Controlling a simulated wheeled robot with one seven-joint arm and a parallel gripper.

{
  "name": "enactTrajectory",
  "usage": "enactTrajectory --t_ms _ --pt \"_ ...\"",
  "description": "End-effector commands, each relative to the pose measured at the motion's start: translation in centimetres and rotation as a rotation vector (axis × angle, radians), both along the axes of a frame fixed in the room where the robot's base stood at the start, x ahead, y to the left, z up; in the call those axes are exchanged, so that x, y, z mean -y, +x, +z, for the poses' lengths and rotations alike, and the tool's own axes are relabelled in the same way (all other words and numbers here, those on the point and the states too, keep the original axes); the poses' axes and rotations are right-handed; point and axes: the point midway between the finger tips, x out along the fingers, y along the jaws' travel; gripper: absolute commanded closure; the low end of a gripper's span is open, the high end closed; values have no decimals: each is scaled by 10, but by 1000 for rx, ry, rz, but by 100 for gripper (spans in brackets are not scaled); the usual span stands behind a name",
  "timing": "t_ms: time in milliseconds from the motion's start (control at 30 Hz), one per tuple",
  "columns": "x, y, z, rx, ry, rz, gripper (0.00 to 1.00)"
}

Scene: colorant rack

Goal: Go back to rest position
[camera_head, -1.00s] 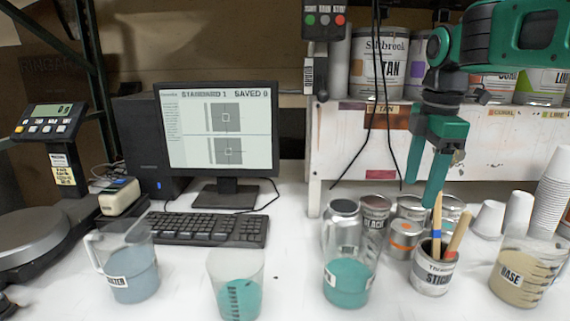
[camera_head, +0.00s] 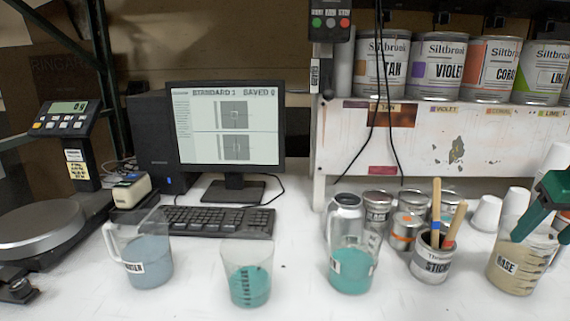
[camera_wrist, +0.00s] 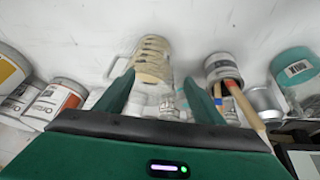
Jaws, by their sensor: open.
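My gripper (camera_head: 543,212) is at the right edge of the head view, partly cut off, with its green fingers in front of the base pitcher (camera_head: 512,268). In the wrist view my gripper (camera_wrist: 166,98) has its two green fingers spread apart with nothing held between them. The base pitcher shows beyond the fingers in the wrist view (camera_wrist: 152,60). Whether a finger touches the pitcher cannot be told. Most of my arm is outside the head view.
The stick can (camera_head: 432,262) and a teal-filled pitcher (camera_head: 352,270) stand left of the base pitcher. A teal cup (camera_head: 247,280) and water pitcher (camera_head: 147,262) are farther left. Paint cans (camera_head: 437,70) line the shelf. White cups (camera_head: 487,213) stand behind. The front table strip is clear.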

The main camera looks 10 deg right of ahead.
Motion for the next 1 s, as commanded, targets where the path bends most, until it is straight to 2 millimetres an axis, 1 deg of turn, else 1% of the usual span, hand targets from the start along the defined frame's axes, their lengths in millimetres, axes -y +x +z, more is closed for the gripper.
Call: enactTrajectory --t_ms 33,67,167,333,500,600,733,1000 --pt "-2 -10 -11 1 29 -57 38" --pt "-4 -15 -18 -1 46 -87 38" --pt "-26 -19 -41 -42 95 -121 38" --pt "-74 -28 -81 -156 168 -137 38" --pt "-120 -49 -118 -287 224 -165 38" --pt "-138 -61 -132 -344 240 -181 38" --pt "-146 -67 -138 -371 246 -190 38" --pt "-146 -67 -138 -371 246 -191 38"
